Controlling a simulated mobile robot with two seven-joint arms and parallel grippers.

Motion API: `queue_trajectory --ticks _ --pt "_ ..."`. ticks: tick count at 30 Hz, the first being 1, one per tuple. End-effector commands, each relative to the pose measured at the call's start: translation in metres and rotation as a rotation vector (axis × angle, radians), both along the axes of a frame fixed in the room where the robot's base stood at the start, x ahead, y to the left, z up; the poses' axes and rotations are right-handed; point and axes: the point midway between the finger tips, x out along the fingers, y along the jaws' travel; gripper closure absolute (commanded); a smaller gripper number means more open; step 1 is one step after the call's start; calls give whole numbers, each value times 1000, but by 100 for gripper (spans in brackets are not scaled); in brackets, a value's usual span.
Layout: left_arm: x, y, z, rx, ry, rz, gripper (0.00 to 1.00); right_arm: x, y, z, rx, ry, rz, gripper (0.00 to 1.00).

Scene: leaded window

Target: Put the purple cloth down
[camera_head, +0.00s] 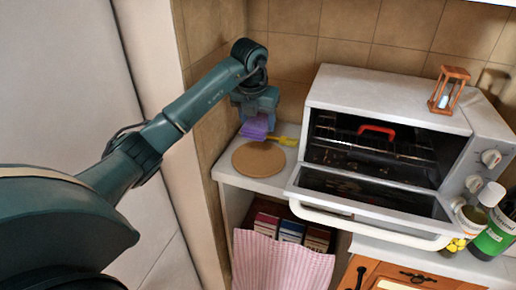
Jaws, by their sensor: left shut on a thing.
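The purple cloth (255,128) hangs below my left gripper (257,112), at the back left of the counter. The gripper is shut on the cloth and points downward. The cloth is just behind a round tan board (258,159) that lies on the counter; I cannot tell whether the cloth touches the counter. A yellow object (285,141) lies just right of the cloth. My right gripper does not show.
A white toaster oven (385,97) with its door open (375,205) stands right of the board. An hourglass (448,89) stands on it. Bottles (492,235) stand at the right. A pink striped cloth (282,262) hangs below the counter.

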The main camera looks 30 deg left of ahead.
Motion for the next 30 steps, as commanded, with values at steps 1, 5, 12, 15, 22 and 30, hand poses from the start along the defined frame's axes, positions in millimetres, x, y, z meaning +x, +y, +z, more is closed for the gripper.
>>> queue_trajectory --ticks 1,5,12,15,22,30 --pt "1 -1 2 -1 0 -3 60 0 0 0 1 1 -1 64" --pt "1 -3 -11 -2 5 -5 60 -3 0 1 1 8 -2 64" --pt "1 -3 -52 -2 2 -6 60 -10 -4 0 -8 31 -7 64" --pt "1 -3 -59 -2 2 -6 60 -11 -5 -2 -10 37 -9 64" --pt "1 -3 -86 -3 4 -5 60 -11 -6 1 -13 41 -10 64" --pt "2 -2 -97 0 -1 -5 60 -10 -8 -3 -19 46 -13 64"
